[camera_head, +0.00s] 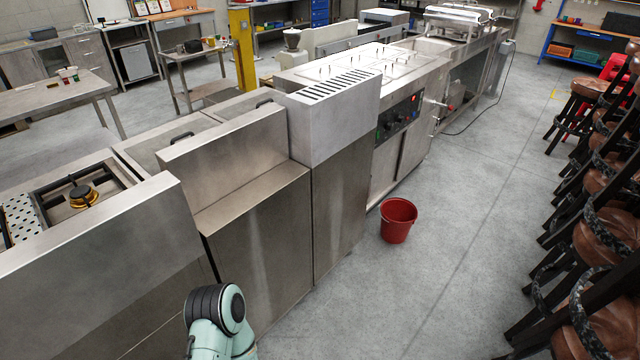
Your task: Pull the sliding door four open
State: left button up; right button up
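A row of stainless steel catering units runs from the lower left to the upper right. Flat steel fronts (262,245) and a taller front (340,205) face the aisle. Further along, a unit with a dark control panel (398,118) has plain panels (412,150) below it, with a vertical seam between them. I cannot tell which panel, if any, is sliding door four, and no door number is readable. A teal and black link of my own arm shows at the bottom edge, in front of the near units. Neither gripper shows.
A red bucket (398,220) stands on the floor close to the unit fronts. Stacked stools with brown seats (600,240) line the right side. The grey floor (470,230) between them is clear. A dark cable (487,110) lies further back.

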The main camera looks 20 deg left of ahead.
aim_at(385, 163)
jog(key=i+u, duration=0.2)
jog(key=u, duration=0.25)
jog(key=i+l+u, duration=0.15)
jog(key=u, duration=0.3)
jog(key=i+l+u, duration=0.15)
jog(key=l+u, duration=0.15)
jog(key=u, duration=0.2)
jog(key=i+l+u, duration=0.2)
jog(key=l+u, duration=0.2)
jog(key=l, duration=0.25)
jog(key=i+l+u, duration=0.2)
jog(key=l, duration=0.15)
jog(key=i+l, duration=0.1)
jog(key=l, duration=0.45)
jog(key=i+l+u, duration=0.1)
jog(key=l, duration=0.45)
jog(key=i+l, duration=0.1)
jog(key=l, duration=0.45)
jog(key=i+l+u, duration=0.1)
jog(key=l, duration=0.45)
jog(key=i+l, duration=0.4)
jog(key=i, duration=0.15)
